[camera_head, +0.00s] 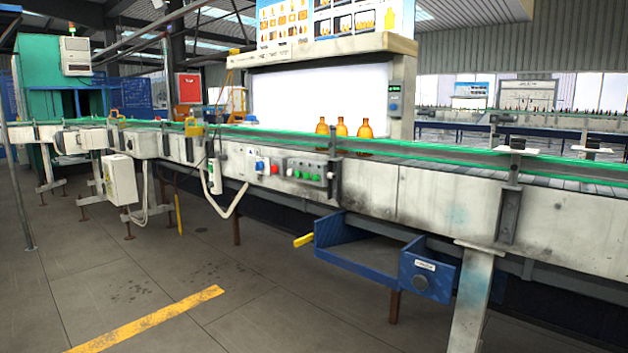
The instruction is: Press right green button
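The right green button (317,178) sits toward the box's right side. The buttons are small, so their exact state cannot be told. Neither of my grippers is in view.
The long conveyor (375,192) crosses the view, with amber bottles (365,131) standing on it. An open blue drawer-like tray (352,262) juts out below, right of the control box. The floor (120,265) at front left is clear, with a yellow stripe (150,320).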

